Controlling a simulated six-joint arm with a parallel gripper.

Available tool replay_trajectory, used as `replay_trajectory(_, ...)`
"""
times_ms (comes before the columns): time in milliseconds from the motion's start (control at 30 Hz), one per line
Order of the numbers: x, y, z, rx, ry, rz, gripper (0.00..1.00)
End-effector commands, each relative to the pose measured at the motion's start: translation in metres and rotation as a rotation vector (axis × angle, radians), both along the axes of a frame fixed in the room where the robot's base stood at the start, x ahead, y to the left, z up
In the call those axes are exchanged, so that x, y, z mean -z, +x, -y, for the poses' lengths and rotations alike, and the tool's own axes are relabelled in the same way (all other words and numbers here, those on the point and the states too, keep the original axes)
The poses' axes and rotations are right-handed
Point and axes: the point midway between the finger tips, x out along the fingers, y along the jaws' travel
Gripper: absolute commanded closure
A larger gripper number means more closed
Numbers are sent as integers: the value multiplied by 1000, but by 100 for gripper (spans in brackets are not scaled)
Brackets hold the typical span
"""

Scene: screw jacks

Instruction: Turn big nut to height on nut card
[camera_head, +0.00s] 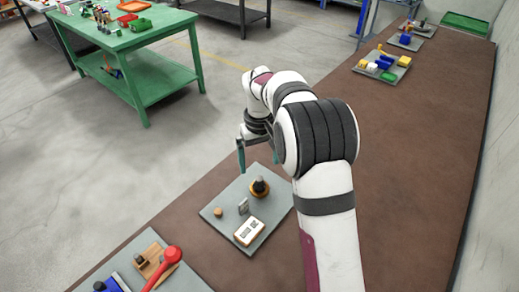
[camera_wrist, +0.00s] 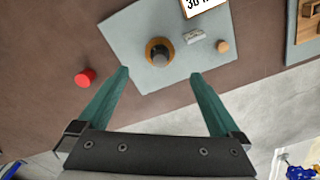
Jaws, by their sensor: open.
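A jack with a round orange-brown nut (camera_head: 260,190) and a dark screw stands on a grey board (camera_head: 210,210). It also shows in the wrist view as a nut (camera_wrist: 152,43) around a dark centre. A white card (camera_head: 249,231) with a tan edge and dark print lies on the same board. In the wrist view the card (camera_wrist: 204,4) is cut off by the top edge, with "30" partly readable. My gripper (camera_wrist: 160,74) is open and empty. Its teal fingers point toward the nut, which appears just beyond the fingertips and between them. The exact height gap is unclear.
A small grey metal block (camera_head: 243,206) and a small tan round piece (camera_head: 218,212) are on the board. A red round object (camera_wrist: 85,77) sits off the board. Another board holds a red-handled tool (camera_head: 165,266). The brown bench (camera_head: 400,160) is mostly clear.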

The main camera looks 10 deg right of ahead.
Motion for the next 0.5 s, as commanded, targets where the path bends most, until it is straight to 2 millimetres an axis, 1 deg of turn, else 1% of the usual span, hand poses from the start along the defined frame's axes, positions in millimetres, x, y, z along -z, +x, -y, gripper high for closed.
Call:
replay_trajectory(33, -14, 1, 0, 1, 0, 4, 0)
replay_trajectory(100, -29, 1, 0, 0, 1, 3, 0)
replay_trajectory(200, -44, 0, 0, -1, -1, 1, 0)
replay_trajectory(300, -51, 0, 0, 0, 0, 0, 0)
replay_trajectory(500, -52, 0, 0, 0, -1, -2, 0)
